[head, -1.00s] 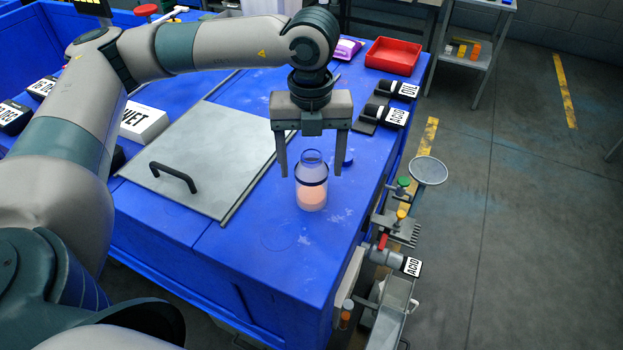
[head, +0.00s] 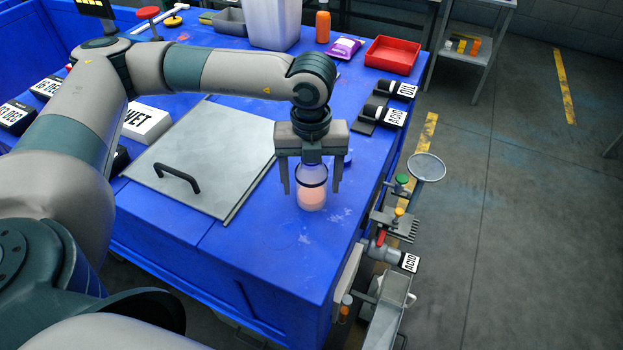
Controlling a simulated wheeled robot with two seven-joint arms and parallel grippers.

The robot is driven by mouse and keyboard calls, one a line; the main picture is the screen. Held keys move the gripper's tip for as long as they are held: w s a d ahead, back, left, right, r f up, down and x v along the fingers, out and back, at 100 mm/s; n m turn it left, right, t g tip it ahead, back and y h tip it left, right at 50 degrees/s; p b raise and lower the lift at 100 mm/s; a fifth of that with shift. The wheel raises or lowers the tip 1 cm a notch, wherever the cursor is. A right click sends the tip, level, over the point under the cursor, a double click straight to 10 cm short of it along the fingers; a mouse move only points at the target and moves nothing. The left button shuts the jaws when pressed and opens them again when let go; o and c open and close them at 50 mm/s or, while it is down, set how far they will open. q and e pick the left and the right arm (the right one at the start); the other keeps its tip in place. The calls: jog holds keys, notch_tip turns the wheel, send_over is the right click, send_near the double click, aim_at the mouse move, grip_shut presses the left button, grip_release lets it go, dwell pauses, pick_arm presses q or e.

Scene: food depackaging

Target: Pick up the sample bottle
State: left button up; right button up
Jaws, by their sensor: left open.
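The sample bottle (head: 312,190) stands upright on the blue table in the head view. It is clear, with a dark band and pinkish-orange contents in its lower part. My left gripper (head: 311,188) points down over the bottle and is open. Its two fingers hang on either side of the bottle, with a visible gap on the left. Whether either finger touches the glass is hard to tell. The bottle's neck is partly hidden by the gripper body. My right gripper is not in view.
A grey metal lid with a black handle (head: 176,177) lies left of the bottle on the blue table (head: 262,255). A blue cap (head: 348,161) lies just behind the gripper. ACID and OIL bottles, a red tray (head: 393,52) and a purple packet (head: 345,48) are farther back.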

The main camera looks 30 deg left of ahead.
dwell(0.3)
pick_arm(q)
jog(key=c, duration=1.2)
jog(key=shift+r, duration=0.15)
